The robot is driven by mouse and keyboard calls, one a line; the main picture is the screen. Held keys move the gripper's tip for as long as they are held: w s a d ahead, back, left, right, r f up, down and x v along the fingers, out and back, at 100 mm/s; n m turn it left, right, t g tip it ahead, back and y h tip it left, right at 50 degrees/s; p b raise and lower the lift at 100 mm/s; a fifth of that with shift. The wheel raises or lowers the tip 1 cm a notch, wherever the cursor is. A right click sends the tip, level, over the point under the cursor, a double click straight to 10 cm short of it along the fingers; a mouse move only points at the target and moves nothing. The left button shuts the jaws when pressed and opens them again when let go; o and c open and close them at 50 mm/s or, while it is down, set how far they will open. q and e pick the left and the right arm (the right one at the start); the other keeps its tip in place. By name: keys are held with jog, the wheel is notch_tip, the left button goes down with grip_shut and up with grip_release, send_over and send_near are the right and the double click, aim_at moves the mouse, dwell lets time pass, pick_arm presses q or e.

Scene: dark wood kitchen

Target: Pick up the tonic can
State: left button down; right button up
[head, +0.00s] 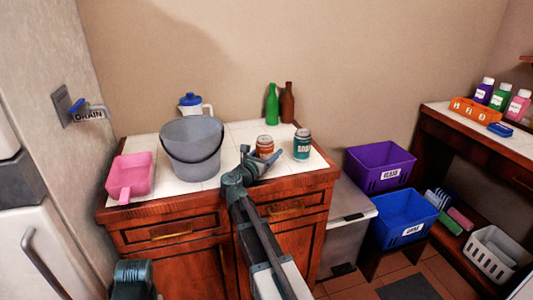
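Two cans stand upright on the white-tiled counter: an orange-brown can (265,144) and a teal can (302,144) to its right. Their labels are too small to read surely, so I cannot tell which is the tonic can. My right gripper (264,158) is just in front of the orange-brown can, its fingers spread apart. It partly hides that can's lower part; whether it touches the can is unclear. The teal can is beyond the fingers to the right. Of my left arm only a part shows at the bottom left; its gripper is not visible.
A grey bucket (191,150) stands left of the gripper, with a pink scoop (131,177) farther left. Behind are a blue-lidded jug (190,104), a green bottle (271,106) and a brown bottle (287,104). Purple (380,165) and blue (402,217) bins stand right of the counter.

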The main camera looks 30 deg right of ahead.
aim_at(269, 141)
jog(key=shift+r, duration=0.15)
notch_tip(269, 141, up, 4)
jog(key=p, duration=0.4)
jog(key=s+a+p, duration=0.1)
jog(key=s+a, duration=0.8)
jog(key=s, duration=0.4)
jog(key=shift+r, duration=0.35)
jog(key=shift+s, duration=0.15)
jog(key=shift+a, duration=0.1)
